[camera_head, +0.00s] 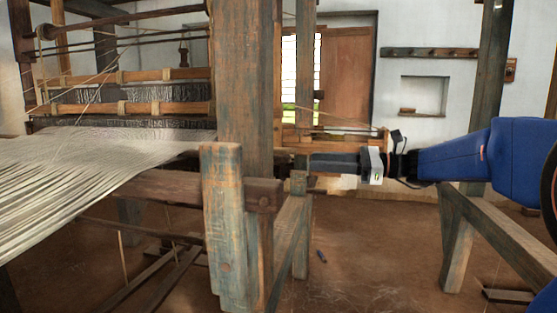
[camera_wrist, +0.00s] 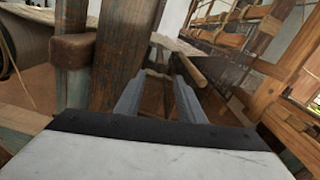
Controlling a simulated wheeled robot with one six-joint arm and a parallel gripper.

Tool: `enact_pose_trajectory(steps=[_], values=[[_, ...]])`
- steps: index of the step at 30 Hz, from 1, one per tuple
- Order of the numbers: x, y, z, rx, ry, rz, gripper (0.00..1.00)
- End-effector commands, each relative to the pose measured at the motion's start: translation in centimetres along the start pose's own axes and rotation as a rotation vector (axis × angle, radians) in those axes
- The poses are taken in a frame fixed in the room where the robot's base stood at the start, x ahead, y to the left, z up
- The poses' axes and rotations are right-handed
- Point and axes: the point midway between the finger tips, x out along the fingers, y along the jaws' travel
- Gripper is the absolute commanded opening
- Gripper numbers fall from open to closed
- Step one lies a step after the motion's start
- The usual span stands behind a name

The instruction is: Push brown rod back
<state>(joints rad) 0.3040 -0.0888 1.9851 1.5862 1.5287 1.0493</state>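A brown rod (camera_wrist: 190,68) shows in the wrist view, just beyond the tip of the right finger, slanting down to the right. My gripper (camera_wrist: 160,77) has its two grey fingers apart, with nothing clearly held between them. I cannot tell whether the right finger touches the rod. In the head view my gripper (camera_head: 312,163) reaches in from the right, level, with its tips close to the right side of the thick wooden post. I cannot make out the rod clearly in the head view.
The thick loom post (camera_head: 241,80) and a shorter weathered post (camera_head: 223,225) stand left of my gripper. Pale warp threads (camera_head: 90,160) spread at the left. A slanting wooden beam (camera_head: 500,235) lies below my arm.

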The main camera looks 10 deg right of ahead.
Motion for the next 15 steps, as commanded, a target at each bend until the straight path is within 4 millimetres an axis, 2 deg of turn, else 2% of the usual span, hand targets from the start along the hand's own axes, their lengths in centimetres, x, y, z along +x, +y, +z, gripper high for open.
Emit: enact_pose_trajectory(steps=[15], values=[[7.8, 0.1, -0.1, 0.000, 0.001, 0.004, 0.36]])
